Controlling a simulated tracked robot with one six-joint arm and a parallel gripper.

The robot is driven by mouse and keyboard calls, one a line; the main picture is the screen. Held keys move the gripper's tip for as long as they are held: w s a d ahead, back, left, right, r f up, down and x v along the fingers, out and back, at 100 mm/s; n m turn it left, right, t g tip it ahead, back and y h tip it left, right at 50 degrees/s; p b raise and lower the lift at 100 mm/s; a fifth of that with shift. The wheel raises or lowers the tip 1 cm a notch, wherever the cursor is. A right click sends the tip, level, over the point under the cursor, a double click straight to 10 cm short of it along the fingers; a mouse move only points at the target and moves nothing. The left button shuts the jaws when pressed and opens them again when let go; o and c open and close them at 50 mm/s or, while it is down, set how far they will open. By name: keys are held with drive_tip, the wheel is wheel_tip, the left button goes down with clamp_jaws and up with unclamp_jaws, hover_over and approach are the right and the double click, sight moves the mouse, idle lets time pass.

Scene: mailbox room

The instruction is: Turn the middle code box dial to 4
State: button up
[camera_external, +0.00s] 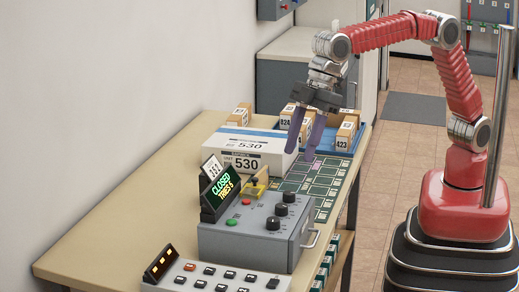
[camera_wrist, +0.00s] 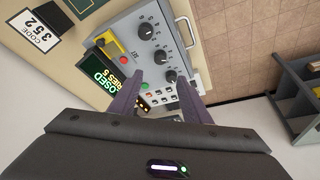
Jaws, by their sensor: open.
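The grey code box (camera_external: 250,245) sits on the near part of the bench, with three black dials in a row on its top. The middle dial (camera_external: 281,210) also shows in the wrist view (camera_wrist: 161,57), between the other two; its exact setting is too small to read. My gripper (camera_external: 301,155) is open and empty, purple fingers pointing down, beyond the box beside the white 530 carton. The display (camera_external: 221,190) reads CLOSED, TRIES 5. A card (camera_wrist: 40,31) reads CODE 352.
A white carton (camera_external: 240,158) marked 530 and a blue tray (camera_external: 365,130) with small boxes stand farther back. A button panel (camera_external: 215,279) lies in front of the code box. A handle (camera_external: 312,238) sticks out on its right.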

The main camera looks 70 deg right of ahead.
sight(282, 205)
drive_tip(key=shift+f, duration=0.1)
drive_tip(key=x, duration=1.3)
drive_tip(key=shift+a+f, duration=0.1)
drive_tip(key=shift+f, duration=0.2)
drive_tip(key=shift+c, duration=0.6)
drive_tip(key=c, duration=0.9)
